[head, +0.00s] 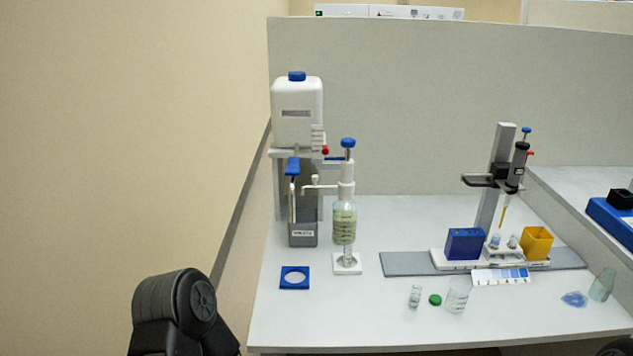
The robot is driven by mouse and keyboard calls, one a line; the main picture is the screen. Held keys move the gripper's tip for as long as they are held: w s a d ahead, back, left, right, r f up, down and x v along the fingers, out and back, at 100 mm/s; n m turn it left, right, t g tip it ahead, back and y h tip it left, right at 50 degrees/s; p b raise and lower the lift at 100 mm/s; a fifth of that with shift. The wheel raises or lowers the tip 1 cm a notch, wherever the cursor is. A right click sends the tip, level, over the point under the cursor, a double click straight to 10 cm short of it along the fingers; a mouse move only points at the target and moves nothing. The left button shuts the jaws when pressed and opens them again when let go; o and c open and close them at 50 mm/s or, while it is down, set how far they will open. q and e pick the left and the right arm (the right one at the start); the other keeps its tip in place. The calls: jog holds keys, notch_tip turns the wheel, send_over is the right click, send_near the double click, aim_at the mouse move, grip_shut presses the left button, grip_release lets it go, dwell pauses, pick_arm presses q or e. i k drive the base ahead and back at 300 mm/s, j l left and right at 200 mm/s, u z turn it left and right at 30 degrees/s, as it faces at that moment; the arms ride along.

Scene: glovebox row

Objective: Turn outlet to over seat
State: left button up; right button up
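A bottle-top dispenser with a blue knob (347,143) stands at the left of the bench on a clear bottle with greenish contents (344,222). Its white outlet arm (320,186) points left, towards the white container's stand, and ends in a small downturned tip near the blue lever (292,166). A blue square seat with a white round opening (294,277) lies flat at the front left, apart from the bottle. The outlet tip is behind the seat in the picture, not clearly above it. Only a black part of my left arm shows at the lower left; neither gripper's fingers show.
A white container with a blue cap (297,112) stands behind on a grey stand. To the right are a pipette stand (497,180), blue box (465,244), yellow box (537,242), small vial (415,296), green cap (435,299) and beaker (458,295).

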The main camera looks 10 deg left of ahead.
aim_at(315, 177)
jog(key=i+j+z, duration=0.2)
jog(key=j, duration=0.45)
jog(key=j+z, duration=0.2)
jog(key=j, duration=0.4)
jog(key=k, duration=0.05)
